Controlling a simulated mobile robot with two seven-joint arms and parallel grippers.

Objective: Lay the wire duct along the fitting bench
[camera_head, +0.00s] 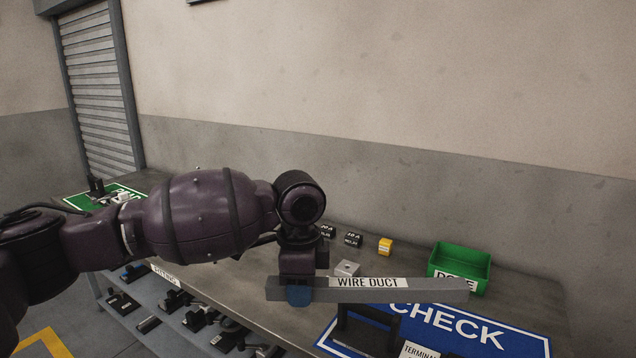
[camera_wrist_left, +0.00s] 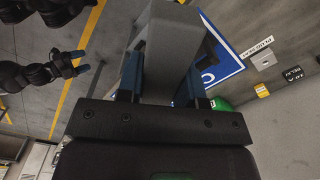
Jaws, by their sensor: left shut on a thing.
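The wire duct (camera_head: 420,290) is a long grey bar with a white WIRE DUCT label. It is held above the grey bench top (camera_head: 240,290), pointing right across the blue CHECK mat (camera_head: 470,330). My left gripper (camera_head: 299,294) is shut on the duct near its left end. In the left wrist view the duct (camera_wrist_left: 172,45) runs away between the blue-padded fingers of my left gripper (camera_wrist_left: 160,85). A FITTING label (camera_head: 166,275) is on the bench's front edge. A dark arm with a blue-tipped gripper, seemingly my right gripper (camera_wrist_left: 76,64), shows small in the left wrist view; its jaws are unclear.
A green bin (camera_head: 460,265) stands at the back right. A yellow block (camera_head: 385,246), dark labelled blocks (camera_head: 352,240) and a pale block (camera_head: 346,269) stand behind the duct. Several dark parts lie on a lower shelf (camera_head: 150,300). A wall closes the back.

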